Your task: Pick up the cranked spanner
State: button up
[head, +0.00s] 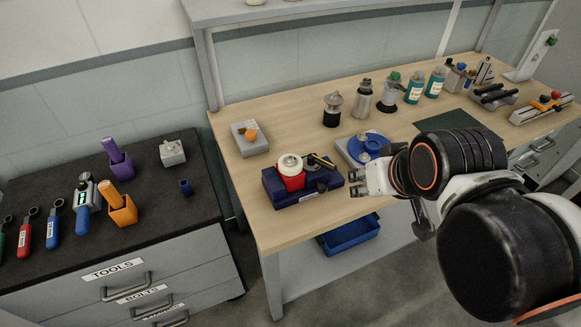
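Several ring-ended spanners lie on the dark cabinet top at the far left: a red-handled spanner (25,238), a blue-handled spanner (53,232) and a green-handled one (4,238) cut by the picture edge. I cannot tell which of them is cranked. My gripper (354,184) is over the wooden bench, far to the right of these spanners. Its fingers look apart, with nothing visible between them. It is just right of a dark blue box (322,193) bearing a red and white round part (290,175) and a black and yellow tool (321,161).
On the dark cabinet top (150,222) stand a purple holder (121,164), an orange holder (123,211), a grey device (87,194) and a small blue cup (185,187). A blue disc fixture (370,147) sits beside my gripper. Bottles (414,88) line the bench's back.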

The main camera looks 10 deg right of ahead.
aim_at(24, 252)
jog(key=u, duration=2)
jog(key=i+j+z, duration=0.35)
jog(key=i, duration=0.5)
jog(key=i+j+z, duration=0.35)
jog(key=i+j, duration=0.4)
